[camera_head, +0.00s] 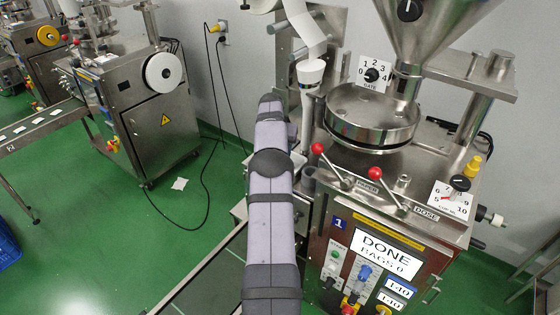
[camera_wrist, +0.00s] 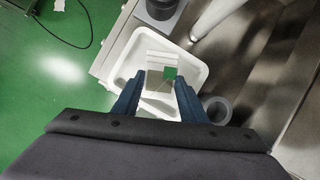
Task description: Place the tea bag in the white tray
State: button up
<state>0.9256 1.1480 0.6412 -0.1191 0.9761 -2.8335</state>
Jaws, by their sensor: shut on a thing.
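In the wrist view, the tea bag (camera_wrist: 154,79) is pale with a green tag (camera_wrist: 170,72) and shows between the two blue fingers of my gripper (camera_wrist: 156,86). My gripper is shut on the tea bag. The white tray (camera_wrist: 201,76) lies below, with its rim around the bag and fingertips in this view. I cannot tell how high the bag is above the tray floor. In the head view, my arm hides the gripper, the bag and most or all of the tray.
The steel packing machine (camera_head: 325,235) stands right of my arm, with red-knobbed levers (camera_head: 376,173) and a display reading "DONE BAGS 0". A grey cylinder (camera_wrist: 217,110) stands beside the tray. A white scrap (camera_head: 180,184) lies on the green floor. Another machine (camera_head: 160,115) stands at left.

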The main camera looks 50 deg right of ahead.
jog(key=shift+f+p, duration=1)
jog(key=shift+f, duration=1.75)
jog(key=shift+f, duration=0.15)
jog(key=o, duration=1)
jog(key=shift+r, duration=0.3)
jog(key=b+v, duration=0.4)
jog(key=v, duration=0.7)
jog(key=shift+a+r, duration=0.3)
jog(key=shift+r, duration=0.05)
jog(key=shift+s, duration=0.1)
